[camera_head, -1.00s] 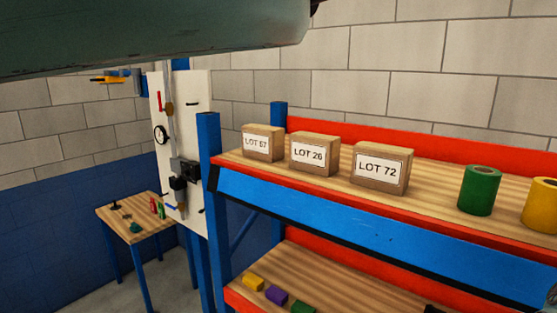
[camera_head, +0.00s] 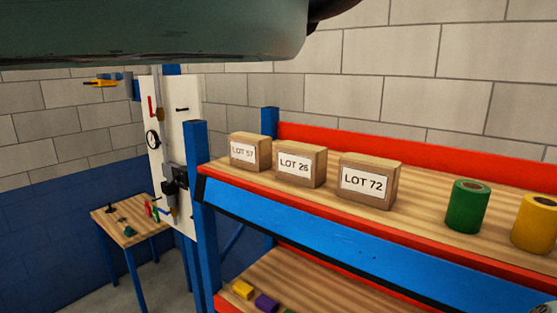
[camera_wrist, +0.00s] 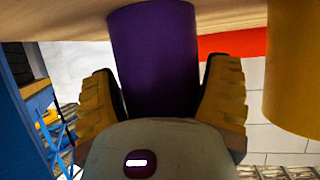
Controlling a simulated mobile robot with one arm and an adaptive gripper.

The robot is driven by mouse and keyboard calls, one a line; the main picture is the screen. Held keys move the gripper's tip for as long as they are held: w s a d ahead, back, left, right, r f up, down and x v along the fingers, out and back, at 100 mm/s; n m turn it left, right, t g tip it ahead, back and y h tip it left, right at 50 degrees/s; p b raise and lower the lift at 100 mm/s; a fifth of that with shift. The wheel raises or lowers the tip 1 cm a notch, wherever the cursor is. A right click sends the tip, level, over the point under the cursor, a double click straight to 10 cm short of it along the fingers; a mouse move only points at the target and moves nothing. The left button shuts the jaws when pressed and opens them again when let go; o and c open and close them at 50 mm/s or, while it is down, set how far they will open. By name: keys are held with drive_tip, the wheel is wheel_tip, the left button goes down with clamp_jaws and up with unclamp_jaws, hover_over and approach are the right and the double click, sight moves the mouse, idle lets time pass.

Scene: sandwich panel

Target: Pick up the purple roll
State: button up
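The purple roll (camera_wrist: 157,60) stands in the upper middle of the wrist view, which appears upside down, with its end at the wooden shelf board (camera_wrist: 70,22). My gripper (camera_wrist: 168,85) has its two yellow-brown ridged fingers on either side of the roll, spread wide. The purple roll and my gripper's fingers are not visible in the head view, where my arm crosses the top.
A yellow roll (camera_wrist: 293,70) is close to my right finger in the wrist view. In the head view the upper shelf holds a green roll (camera_head: 467,207), a yellow roll (camera_head: 536,224) and boxes labelled LOT 57 (camera_head: 250,151), LOT 26 (camera_head: 301,164) and LOT 72 (camera_head: 369,182).

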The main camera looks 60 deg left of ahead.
drive_tip(key=c, duration=0.8)
drive_tip(key=shift+r, duration=0.2)
